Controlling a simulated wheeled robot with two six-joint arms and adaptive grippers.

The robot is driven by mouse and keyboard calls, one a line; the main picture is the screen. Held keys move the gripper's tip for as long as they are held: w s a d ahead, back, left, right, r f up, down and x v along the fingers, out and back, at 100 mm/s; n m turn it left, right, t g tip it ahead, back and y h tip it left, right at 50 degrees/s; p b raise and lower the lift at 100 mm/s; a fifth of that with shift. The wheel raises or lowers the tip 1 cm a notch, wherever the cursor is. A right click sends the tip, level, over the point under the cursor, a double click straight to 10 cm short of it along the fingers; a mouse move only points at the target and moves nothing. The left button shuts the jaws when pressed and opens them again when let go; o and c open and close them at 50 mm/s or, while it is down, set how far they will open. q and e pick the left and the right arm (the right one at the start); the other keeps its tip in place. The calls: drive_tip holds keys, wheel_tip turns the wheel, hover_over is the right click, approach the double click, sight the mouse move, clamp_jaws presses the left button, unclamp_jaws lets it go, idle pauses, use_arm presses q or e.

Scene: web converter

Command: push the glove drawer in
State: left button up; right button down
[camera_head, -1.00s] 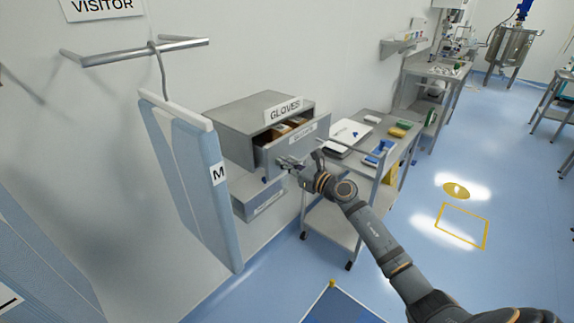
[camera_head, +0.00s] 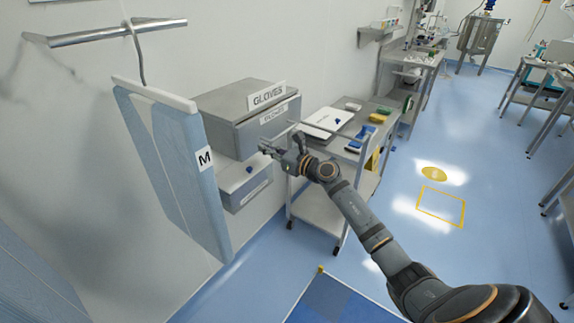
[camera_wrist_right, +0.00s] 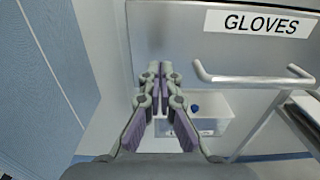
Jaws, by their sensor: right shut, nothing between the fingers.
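The grey glove drawer (camera_head: 245,138) sits in the wall-mounted steel box, whose raised sign reads GLOVES (camera_head: 266,95). Its front looks flush with the box and no opening shows above it. My right gripper (camera_head: 264,149) is at the lower part of the drawer front, fingers pointing at it. In the right wrist view the gripper (camera_wrist_right: 153,68) is shut and empty, in front of the grey drawer front (camera_wrist_right: 165,32). I cannot tell whether the tips touch it. My left gripper is not in view.
A pale bin (camera_head: 243,190) with a blue item is below. A blue gown marked M (camera_head: 185,175) hangs close on the left. Floor to the right is clear.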

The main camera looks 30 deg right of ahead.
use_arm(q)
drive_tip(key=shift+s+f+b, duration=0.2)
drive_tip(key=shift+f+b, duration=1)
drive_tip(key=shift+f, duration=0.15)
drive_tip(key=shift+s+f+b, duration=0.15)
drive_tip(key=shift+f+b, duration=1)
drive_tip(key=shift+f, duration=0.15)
use_arm(e)
drive_tip(key=v, duration=0.9)
drive_tip(key=shift+s+r, duration=0.2)
drive_tip(key=shift+s, duration=0.1)
